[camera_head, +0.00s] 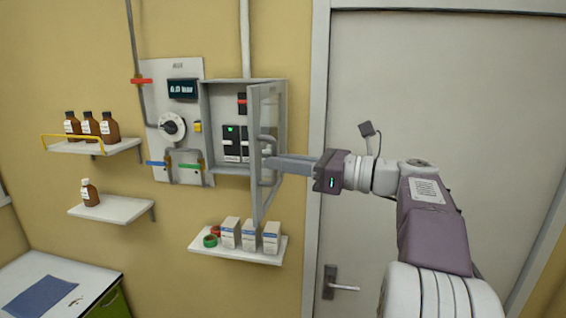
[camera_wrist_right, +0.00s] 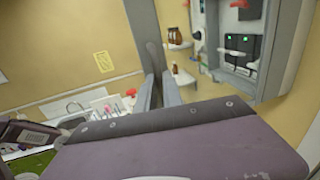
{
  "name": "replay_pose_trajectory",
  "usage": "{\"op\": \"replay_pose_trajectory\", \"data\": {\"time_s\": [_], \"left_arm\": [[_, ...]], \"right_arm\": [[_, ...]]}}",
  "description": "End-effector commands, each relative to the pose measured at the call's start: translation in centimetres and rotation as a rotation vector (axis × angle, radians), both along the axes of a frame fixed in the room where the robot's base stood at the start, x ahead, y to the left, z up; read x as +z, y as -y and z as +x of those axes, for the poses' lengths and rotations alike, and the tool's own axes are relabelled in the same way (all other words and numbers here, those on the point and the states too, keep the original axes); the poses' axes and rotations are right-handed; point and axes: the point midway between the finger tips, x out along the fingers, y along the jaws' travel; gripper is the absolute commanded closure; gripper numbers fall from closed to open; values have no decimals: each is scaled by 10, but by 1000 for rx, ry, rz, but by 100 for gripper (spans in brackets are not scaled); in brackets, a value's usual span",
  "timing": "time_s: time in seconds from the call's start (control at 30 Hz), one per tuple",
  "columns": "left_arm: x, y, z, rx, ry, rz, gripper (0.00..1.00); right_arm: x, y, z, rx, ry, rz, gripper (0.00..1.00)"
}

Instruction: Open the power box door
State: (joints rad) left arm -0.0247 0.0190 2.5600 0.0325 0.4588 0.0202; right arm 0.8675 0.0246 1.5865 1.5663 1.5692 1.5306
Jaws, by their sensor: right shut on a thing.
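The grey power box (camera_head: 231,85) is mounted on the yellow wall. Its framed door (camera_head: 257,196), hinged on the right side, stands swung out from the box, and the inside shows dark switch modules (camera_head: 231,142) with a green light. My right gripper (camera_head: 280,163) reaches in from the right and is shut on the door at its handle; the exact grip is partly hidden. In the right wrist view its fingers (camera_wrist_right: 154,82) point forward, with the open box (camera_wrist_right: 228,70) at the upper right. My left gripper is not in view.
A grey panel with a dial (camera_head: 172,127) is left of the box. A shelf (camera_head: 235,252) with small cartons and tape rolls sits below the door. Shelves with brown bottles (camera_head: 88,125) are at left. A closed room door (camera_head: 440,80) stands behind my right arm.

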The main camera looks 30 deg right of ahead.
Motion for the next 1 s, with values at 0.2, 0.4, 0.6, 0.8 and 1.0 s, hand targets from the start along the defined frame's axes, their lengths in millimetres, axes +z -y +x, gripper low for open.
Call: {"op": "replay_pose_trajectory", "data": {"time_s": [0.2,0.4,0.6,0.8,1.0], "left_arm": [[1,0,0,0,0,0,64],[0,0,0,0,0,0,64],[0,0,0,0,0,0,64],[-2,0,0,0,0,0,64],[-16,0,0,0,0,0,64]], "right_arm": [[4,3,1,-12,10,3,68],[2,2,1,-10,6,2,68],[1,2,1,-8,4,3,68],[1,3,-1,-8,4,3,68],[-3,21,-22,-12,5,2,68]]}}
